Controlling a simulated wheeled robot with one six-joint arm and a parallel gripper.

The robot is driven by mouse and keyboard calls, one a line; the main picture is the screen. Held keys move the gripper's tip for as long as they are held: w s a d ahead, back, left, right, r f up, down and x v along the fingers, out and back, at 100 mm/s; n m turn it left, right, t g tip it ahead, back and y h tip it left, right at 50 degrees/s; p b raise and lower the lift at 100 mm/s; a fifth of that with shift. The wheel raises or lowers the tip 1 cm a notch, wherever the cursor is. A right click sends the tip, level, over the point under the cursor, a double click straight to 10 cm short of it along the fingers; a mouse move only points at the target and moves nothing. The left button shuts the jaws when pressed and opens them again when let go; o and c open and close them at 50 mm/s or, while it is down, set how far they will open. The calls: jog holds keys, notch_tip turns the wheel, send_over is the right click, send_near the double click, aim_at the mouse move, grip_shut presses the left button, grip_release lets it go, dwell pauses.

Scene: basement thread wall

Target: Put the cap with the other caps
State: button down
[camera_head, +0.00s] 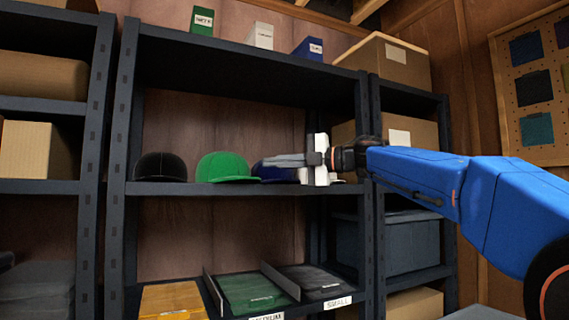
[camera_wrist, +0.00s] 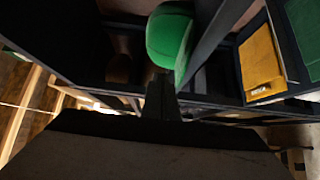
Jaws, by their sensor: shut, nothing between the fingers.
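On the middle shelf (camera_head: 215,188) a black cap (camera_head: 160,167), a green cap (camera_head: 226,166) and a dark blue cap (camera_head: 270,174) stand in a row. The blue cap is partly hidden behind my gripper. My gripper (camera_head: 268,161) reaches in from the right, its fingers shut and empty, pointing left in front of the blue cap. In the wrist view the green cap (camera_wrist: 168,40) shows just beyond the tips of my gripper (camera_wrist: 160,85). I cannot tell whether the fingers touch the blue cap. Something white shows low behind my wrist, too hidden to name.
Dark shelf posts (camera_head: 118,150) frame the bay. Below are folded yellow (camera_head: 170,301), green (camera_head: 252,291) and dark (camera_head: 308,280) clothes with dividers; one label reads SMALL. Small green, white and blue boxes stand on top. Cardboard boxes (camera_head: 388,62) fill the right.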

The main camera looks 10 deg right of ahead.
aim_at(246, 165)
jog(key=x, duration=0.5)
jog(key=shift+w+a, duration=0.2)
jog(key=shift+a, duration=0.15)
jog(key=shift+w+a, duration=0.15)
jog(key=shift+w, duration=0.95)
jog(key=shift+w+a, duration=0.25)
jog(key=shift+w, duration=0.45)
jog(key=shift+w+a, duration=0.25)
jog(key=shift+w, duration=0.6)
jog(key=shift+w+a, duration=0.25)
jog(key=shift+w, duration=0.6)
jog(key=shift+w+a, duration=0.25)
jog(key=shift+w, duration=0.6)
